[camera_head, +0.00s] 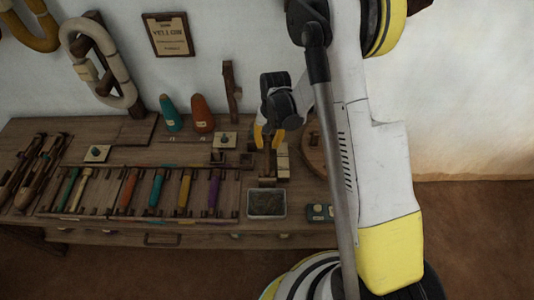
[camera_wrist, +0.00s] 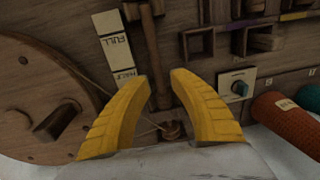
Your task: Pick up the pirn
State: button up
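Several slim coloured pirns lie in a wooden rack on the bench in the head view: a purple one (camera_head: 213,192), a yellow one (camera_head: 184,191), a teal one (camera_head: 156,190), an orange one (camera_head: 129,188) and others further left. I cannot tell which one is meant. My gripper (camera_head: 268,140) is right of the rack, near the back of the bench. In the wrist view its yellow fingers (camera_wrist: 160,82) are spread apart with a gap between them. A small round wooden piece with a thin cord (camera_wrist: 172,131) shows in that gap; I see nothing gripped.
A wooden disc (camera_wrist: 35,100) with a knob stands beside a FULL/HALF label strip (camera_wrist: 116,48). Teal (camera_head: 171,115) and orange (camera_head: 203,114) cones stand at the back. A grey tray (camera_head: 267,204) sits at the front right. My arm hides part of the bench's right end.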

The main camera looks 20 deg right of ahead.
aim_at(267, 151)
notch_tip(267, 151, down, 5)
jog(key=b, duration=0.3)
jog(key=shift+f, duration=0.1)
grip_shut()
